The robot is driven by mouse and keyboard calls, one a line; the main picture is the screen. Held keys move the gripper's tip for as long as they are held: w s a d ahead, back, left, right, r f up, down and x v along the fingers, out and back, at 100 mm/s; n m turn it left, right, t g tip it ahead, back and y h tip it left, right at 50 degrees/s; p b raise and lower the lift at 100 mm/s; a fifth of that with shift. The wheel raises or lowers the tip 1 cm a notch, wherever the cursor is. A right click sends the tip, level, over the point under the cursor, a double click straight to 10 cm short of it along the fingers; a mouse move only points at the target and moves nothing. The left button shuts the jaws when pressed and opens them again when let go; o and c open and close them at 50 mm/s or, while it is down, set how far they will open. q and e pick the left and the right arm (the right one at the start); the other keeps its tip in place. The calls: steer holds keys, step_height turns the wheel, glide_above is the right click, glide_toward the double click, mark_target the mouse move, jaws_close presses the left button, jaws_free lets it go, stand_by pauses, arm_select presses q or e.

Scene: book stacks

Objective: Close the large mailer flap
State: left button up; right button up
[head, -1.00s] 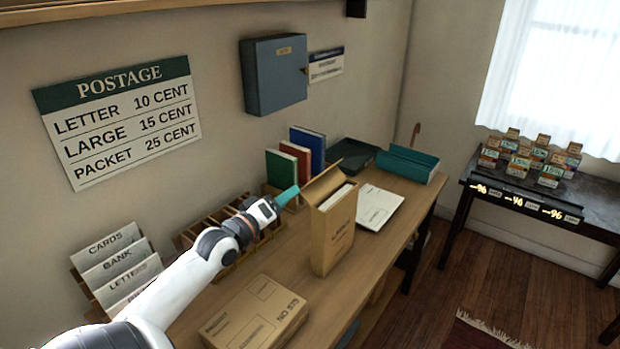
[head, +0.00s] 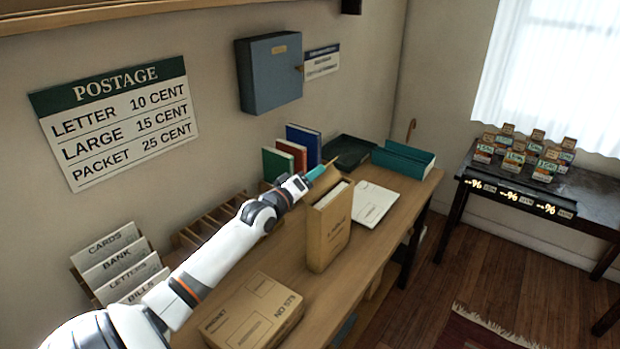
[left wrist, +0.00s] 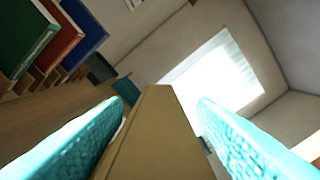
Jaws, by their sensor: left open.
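The large mailer (head: 329,230) is a tan upright box standing on the desk, with pale contents showing in its open top. Its flap (head: 324,184) stands up at the back left of the opening. My left gripper (head: 318,172) is at the flap, its teal fingertips partly overlapping it in the head view. In the left wrist view the flap (left wrist: 158,135) lies between the two open teal fingers (left wrist: 160,130). I cannot tell whether either finger touches it. My right gripper is not in view.
A flat packet (head: 254,312) lies in front on the desk (head: 290,262). Letter racks (head: 118,262) stand at left.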

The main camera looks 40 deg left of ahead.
mark_target(319, 180)
arm_select(q)
steer(key=c, duration=0.9)
steer(key=shift+d+r+m+p, duration=0.15)
steer(key=shift+r+m+p, duration=0.05)
steer(key=shift+m+p, duration=0.2)
steer(key=shift+d+r+m+p, duration=0.15)
steer(key=shift+d+m+p, duration=0.4)
steer(key=shift+m, duration=0.45)
steer(key=shift+w+d+m+p, duration=0.1)
steer(key=shift+d+m+p, duration=0.2)
steer(key=shift+m+p, duration=0.5)
steer(key=shift+d+m, duration=0.45)
steer(key=shift+m, duration=0.75)
steer(key=o, duration=0.9)
